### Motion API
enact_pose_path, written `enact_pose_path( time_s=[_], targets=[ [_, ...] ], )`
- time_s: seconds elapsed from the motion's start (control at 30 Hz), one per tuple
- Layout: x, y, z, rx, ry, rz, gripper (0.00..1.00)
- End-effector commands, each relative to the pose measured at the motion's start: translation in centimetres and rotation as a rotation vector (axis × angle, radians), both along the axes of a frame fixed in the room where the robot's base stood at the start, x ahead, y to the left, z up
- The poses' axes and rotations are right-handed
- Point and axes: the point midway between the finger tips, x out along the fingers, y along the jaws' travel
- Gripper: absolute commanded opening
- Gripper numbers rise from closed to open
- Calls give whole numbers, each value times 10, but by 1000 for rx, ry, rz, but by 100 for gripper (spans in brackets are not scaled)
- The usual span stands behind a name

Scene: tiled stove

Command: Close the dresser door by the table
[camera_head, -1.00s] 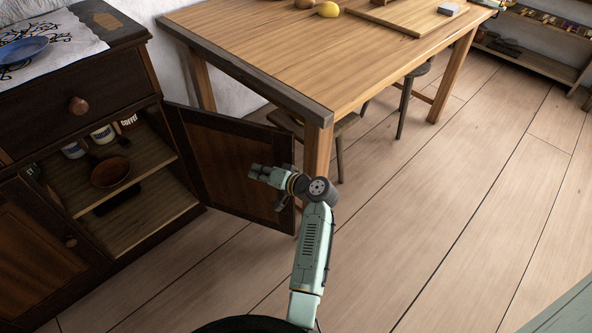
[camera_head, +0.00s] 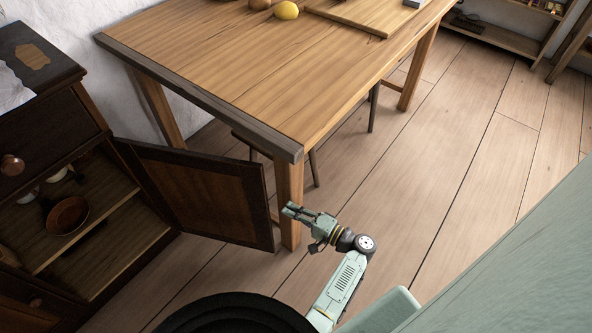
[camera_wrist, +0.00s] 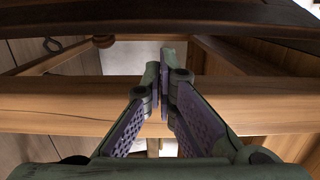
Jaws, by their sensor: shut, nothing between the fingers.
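The dresser (camera_head: 48,115) stands at the left in the head view. Its dark wooden door (camera_head: 205,195) is swung wide open, and its free edge reaches close to the near leg of the table (camera_head: 220,65). My gripper (camera_head: 287,209) is shut and empty, to the right of the door's free edge and near the table leg (camera_head: 289,190). I cannot tell whether it touches the leg. In the wrist view my gripper (camera_wrist: 163,75) has its fingertips together, with a pale wooden beam behind them. A dark edge crosses the top there; I cannot tell what it is.
Inside the dresser a brown bowl (camera_head: 67,215) sits on a shelf. A lemon (camera_head: 286,10) and a cutting board (camera_head: 350,15) are on the table. A stool (camera_head: 250,140) stands under the table. The floor (camera_head: 440,170) to the right is clear.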

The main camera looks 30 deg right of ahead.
Motion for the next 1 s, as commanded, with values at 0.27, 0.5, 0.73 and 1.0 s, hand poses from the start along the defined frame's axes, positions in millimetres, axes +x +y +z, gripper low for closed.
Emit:
enact_pose_path(
  time_s=[0.27, 0.5, 0.73, 1.0],
  targets=[
    [42, 20, 0, 0, 1, 2, 0],
    [54, 26, 0, 0, 0, 0, 0],
    [54, 26, 0, 0, 1, 0, 0],
    [53, 34, 1, 0, 1, -8, 0]
  ],
)
